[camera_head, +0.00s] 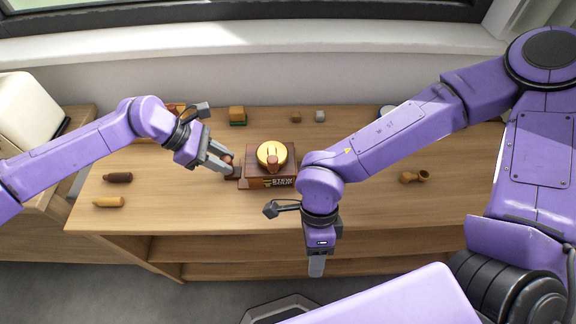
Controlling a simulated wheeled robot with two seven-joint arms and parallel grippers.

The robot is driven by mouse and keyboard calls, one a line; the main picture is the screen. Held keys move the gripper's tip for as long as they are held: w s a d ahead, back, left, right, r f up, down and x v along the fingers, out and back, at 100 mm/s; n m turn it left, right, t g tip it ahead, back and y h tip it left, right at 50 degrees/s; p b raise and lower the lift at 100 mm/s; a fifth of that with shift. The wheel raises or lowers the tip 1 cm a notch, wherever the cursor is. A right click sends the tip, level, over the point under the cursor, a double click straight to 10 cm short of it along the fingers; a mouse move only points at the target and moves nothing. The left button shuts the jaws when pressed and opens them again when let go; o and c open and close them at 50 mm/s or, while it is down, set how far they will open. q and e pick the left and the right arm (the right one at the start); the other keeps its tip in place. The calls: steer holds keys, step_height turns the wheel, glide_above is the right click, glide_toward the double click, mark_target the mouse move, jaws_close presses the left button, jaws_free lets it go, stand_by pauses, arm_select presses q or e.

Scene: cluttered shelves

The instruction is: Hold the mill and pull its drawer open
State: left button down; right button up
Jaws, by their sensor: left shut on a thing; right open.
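The mill (284,181) is a dark brown wooden box with a round yellow top and a brown knob, standing upright near the middle of the wooden top. Lettering shows on its front. A dark brown piece, seemingly its drawer (242,183), juts out from its left side. My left gripper (228,165) is at that side, shut on a small brown part there that looks like the drawer's knob; the fingers partly hide it. My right gripper (316,268) is open and empty, pointing down in front of the shelf's front edge, apart from the mill.
A dark brown piece (118,177) and a yellow one (108,202) lie at the left. Small blocks (237,114) stand at the back. A wooden scoop-like item (414,177) lies at the right. The top is clear between the mill and the left pieces.

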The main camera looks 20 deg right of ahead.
mark_target(287, 166)
steer(key=w+d+r+m, duration=0.1)
steer(key=w+d+r, duration=0.1)
steer(key=w+d, duration=0.1)
steer(key=w+d+r+m+h, duration=0.1)
steer(key=w+d+r, duration=0.2)
steer(key=w, duration=0.1)
steer(key=w+d+r+m, duration=0.1)
steer(key=w+d+r, duration=0.2)
steer(key=w, duration=0.1)
steer(key=shift+r+t+h, duration=0.15)
steer(key=shift+t+h, duration=0.15)
steer(key=shift+t, duration=0.1)
steer(key=w+r+t, duration=0.1)
steer(key=w, duration=0.2)
steer(key=w+a+r+t, duration=0.1)
steer(key=w, duration=0.2)
steer(key=w+r+t, duration=0.1)
steer(key=w, duration=0.2)
steer(key=shift+a+r+t, duration=0.2)
steer(key=shift+r+t, duration=0.2)
steer(key=shift+w+f, duration=0.1)
steer(key=shift+w, duration=0.05)
step_height(287, 166, down, 7)
steer(key=shift+r, duration=0.2)
steer(key=shift+c, duration=0.3)
